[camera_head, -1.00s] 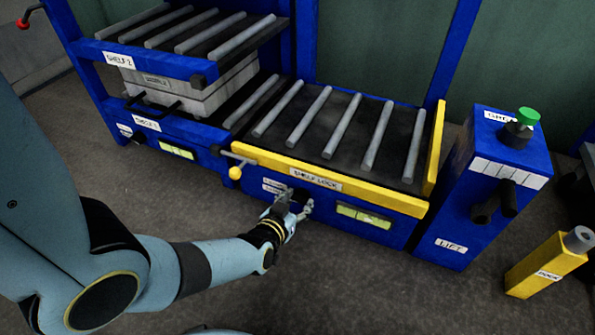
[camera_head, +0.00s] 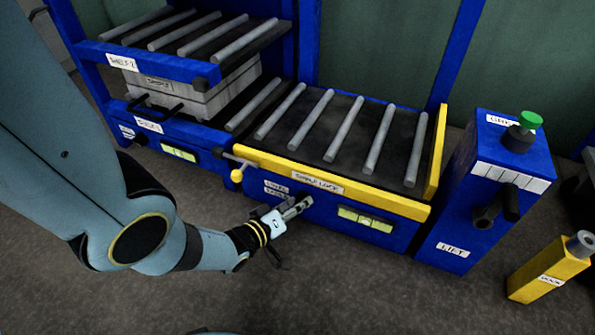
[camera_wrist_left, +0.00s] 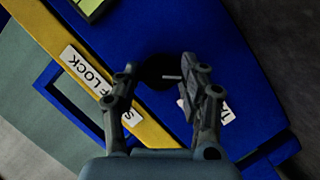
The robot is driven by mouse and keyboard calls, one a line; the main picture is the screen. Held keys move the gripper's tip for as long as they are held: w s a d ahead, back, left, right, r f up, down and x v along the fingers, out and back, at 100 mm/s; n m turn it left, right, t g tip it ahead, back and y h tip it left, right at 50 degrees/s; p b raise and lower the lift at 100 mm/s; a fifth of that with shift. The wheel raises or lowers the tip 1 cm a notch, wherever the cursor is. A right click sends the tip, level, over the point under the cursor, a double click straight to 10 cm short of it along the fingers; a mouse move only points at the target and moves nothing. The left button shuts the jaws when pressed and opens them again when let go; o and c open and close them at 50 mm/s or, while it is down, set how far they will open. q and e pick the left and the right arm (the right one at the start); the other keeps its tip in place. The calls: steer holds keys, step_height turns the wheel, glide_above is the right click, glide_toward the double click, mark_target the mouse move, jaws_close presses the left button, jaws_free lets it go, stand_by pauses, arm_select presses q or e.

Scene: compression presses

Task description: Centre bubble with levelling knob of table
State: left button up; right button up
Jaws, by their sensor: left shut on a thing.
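The table's level vial (camera_head: 365,220) is a yellow-green window on the blue front below the yellow rail. It has dark lines across it; the bubble is too small to place. Its edge shows in the left wrist view (camera_wrist_left: 88,8). The levelling knob (camera_wrist_left: 160,68) is round and black with a pale line, between my left fingers in the wrist view. My left gripper (camera_head: 303,203) is at the table's blue front, left of the vial, shut on this knob. The gripper largely hides the knob in the head view. My right gripper is out of view.
A yellow ball-ended handle (camera_head: 237,175) sticks out left of my gripper. The roller table (camera_head: 330,125) is empty. A blue lift box (camera_head: 490,190) and a yellow dock post (camera_head: 550,268) stand at right. Shelves with a grey block (camera_head: 190,92) stand at left. The floor in front is clear.

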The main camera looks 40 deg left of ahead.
arm_select(q)
steer(key=shift+s+n, duration=0.1)
steer(key=shift+n, duration=0.3)
stand_by(0.3)
steer(key=o, duration=1.2)
steer(key=shift+c, duration=0.2)
steer(key=v, duration=1.2)
steer(key=shift+a, duration=0.15)
steer(key=shift+f, duration=0.15)
